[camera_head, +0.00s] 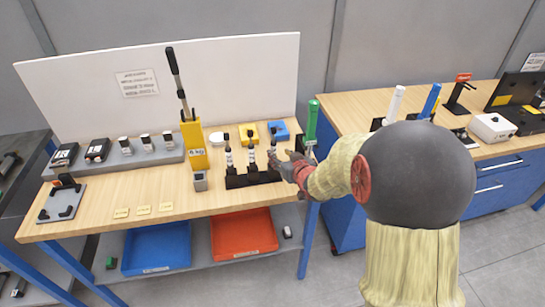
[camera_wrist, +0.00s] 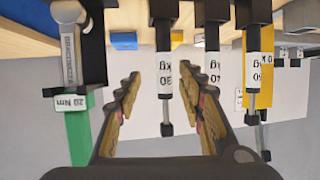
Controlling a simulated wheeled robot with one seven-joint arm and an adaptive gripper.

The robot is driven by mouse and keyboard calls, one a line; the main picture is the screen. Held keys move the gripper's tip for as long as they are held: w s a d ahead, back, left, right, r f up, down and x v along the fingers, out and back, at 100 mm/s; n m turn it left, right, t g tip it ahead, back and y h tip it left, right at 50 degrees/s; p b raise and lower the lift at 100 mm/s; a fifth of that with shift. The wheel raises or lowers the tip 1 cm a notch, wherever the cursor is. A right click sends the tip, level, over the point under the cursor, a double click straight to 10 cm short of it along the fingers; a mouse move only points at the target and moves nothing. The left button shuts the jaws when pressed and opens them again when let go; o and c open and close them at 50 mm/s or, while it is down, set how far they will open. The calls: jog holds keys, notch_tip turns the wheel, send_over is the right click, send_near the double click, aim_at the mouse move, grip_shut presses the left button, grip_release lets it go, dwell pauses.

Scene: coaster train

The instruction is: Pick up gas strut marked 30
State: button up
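Several struts with white labels stand in a black rack (camera_head: 252,178) on the wooden bench. The wrist view looks upside down. There, the strut whose label seems to read 30 kg (camera_wrist: 164,77) hangs between the two finger lines in the picture; it appears to be the rightmost one (camera_head: 272,148) in the head view. My gripper (camera_wrist: 162,76) is open and empty, its fingers on either side of that strut. Whether the fingertips reach around it in depth I cannot tell. In the head view my gripper (camera_head: 288,166) is just right of the rack, partly hidden by my arm.
Other struts (camera_wrist: 212,66) and (camera_wrist: 253,73) stand close beside it. A green-handled tool marked 20 Nm (camera_wrist: 74,100) is on the other side. A yellow jack (camera_head: 194,145) stands left of the rack. The bench front (camera_head: 205,203) has free room.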

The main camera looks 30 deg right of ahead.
aim_at(275, 152)
jog(key=x, duration=0.1)
jog(key=b+x, duration=0.1)
jog(key=x, duration=0.2)
jog(key=shift+w+a+f+b, duration=0.1)
jog(key=shift+w+a+b, duration=0.1)
jog(key=shift+a+b, duration=0.15)
jog(key=shift+w+d+f, duration=0.1)
jog(key=shift+w+d, duration=0.05)
jog(key=shift+w, duration=0.35)
jog(key=c, duration=0.3)
grip_shut()
